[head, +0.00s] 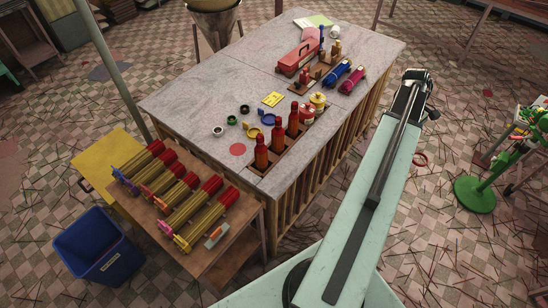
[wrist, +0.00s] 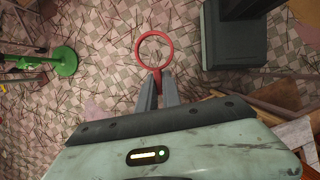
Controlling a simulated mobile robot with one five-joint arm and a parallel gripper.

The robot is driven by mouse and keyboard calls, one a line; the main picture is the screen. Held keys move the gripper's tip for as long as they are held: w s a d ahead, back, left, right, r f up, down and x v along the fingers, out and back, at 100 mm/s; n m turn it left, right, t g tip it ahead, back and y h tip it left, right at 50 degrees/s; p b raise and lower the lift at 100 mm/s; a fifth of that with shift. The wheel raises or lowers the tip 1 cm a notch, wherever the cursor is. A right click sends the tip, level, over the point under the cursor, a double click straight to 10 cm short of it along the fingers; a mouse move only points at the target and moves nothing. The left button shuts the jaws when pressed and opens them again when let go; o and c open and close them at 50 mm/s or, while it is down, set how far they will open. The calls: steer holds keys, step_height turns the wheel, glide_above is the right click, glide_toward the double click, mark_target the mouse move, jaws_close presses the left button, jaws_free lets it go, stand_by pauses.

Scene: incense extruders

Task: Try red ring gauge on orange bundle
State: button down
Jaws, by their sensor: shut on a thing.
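My gripper (wrist: 158,84) is shut on the handle of a red ring gauge (wrist: 153,34), whose open ring points away from the fingers over the floor. The ring also shows in the head view (head: 421,165), just right of my arm; my fingers are hidden there. Several yellowish stick bundles with red ends and coloured ties lie side by side on the low wooden table (head: 221,271). The bundle with the orange tie (head: 178,189) lies among them, far from my gripper. The ring is empty and touches no bundle.
Other ring gauges, including a green one (head: 231,120) and a blue one (head: 268,119), lie on the grey-topped bench (head: 190,88) near red bottles (head: 278,138). A blue bin (head: 90,245) stands front left. A green stand (head: 474,194) is at right. Loose sticks litter the floor.

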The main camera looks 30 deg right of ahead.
steer(key=shift+r+p, duration=2.05)
steer(key=shift+r, duration=0.25)
steer(key=shift+f, duration=0.1)
